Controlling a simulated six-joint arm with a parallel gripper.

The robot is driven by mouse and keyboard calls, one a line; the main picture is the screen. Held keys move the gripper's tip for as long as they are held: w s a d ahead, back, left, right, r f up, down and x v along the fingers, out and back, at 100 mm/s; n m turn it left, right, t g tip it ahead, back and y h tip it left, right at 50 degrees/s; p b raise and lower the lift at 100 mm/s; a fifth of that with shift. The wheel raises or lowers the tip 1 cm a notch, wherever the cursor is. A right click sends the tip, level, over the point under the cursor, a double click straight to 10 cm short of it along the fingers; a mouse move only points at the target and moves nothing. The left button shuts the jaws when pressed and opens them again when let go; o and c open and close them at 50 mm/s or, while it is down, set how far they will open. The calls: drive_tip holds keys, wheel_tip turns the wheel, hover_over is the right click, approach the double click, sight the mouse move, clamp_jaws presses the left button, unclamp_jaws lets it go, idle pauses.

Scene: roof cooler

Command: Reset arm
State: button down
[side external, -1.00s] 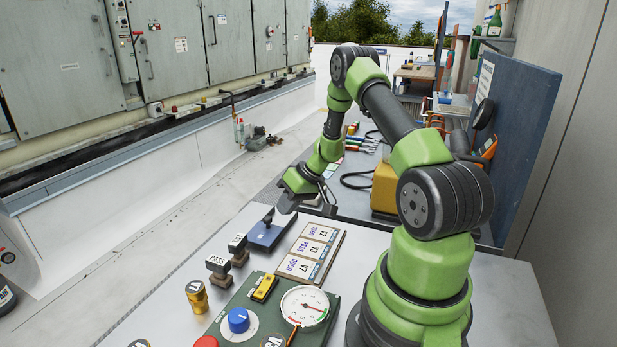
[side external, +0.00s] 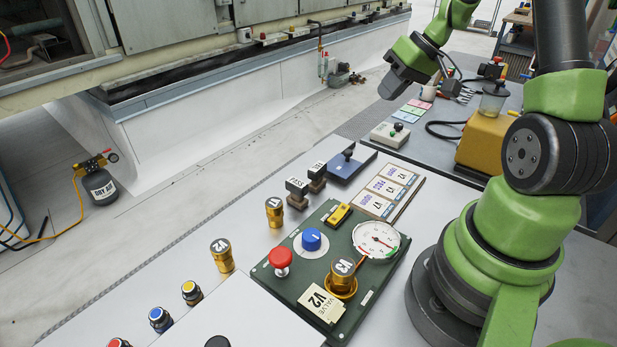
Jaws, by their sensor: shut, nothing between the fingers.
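My gripper (side external: 390,88) is in the upper right of the side view, above the far bench and left of my arm's upper links. It looks shut and empty, tilted down to the left, and hangs in the air clear of the objects. Its fingertips are small and hard to make out. The arm reaches up out of the top of the picture, so part of it is hidden.
Below stands a green panel (side external: 330,222) with a gauge (side external: 376,240), a blue knob (side external: 311,239), a red button (side external: 280,258) and brass V3 cap (side external: 343,275). Stamps (side external: 297,193), a blue pad (side external: 351,164) and a card board (side external: 388,190) lie behind. A yellow box (side external: 487,143) stands near my arm.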

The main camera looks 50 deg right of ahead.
drive_tip(key=s+a+r, duration=0.2)
drive_tip(key=a+r, duration=0.8)
drive_tip(key=a, duration=0.5)
drive_tip(key=s+a+r+t, duration=0.1)
drive_tip(key=s+a+r, duration=0.2)
drive_tip(key=s+a, duration=0.5)
drive_tip(key=shift+s+a+t+h, duration=0.3)
drive_tip(key=shift+s+h, duration=0.1)
drive_tip(key=shift+s, duration=0.6)
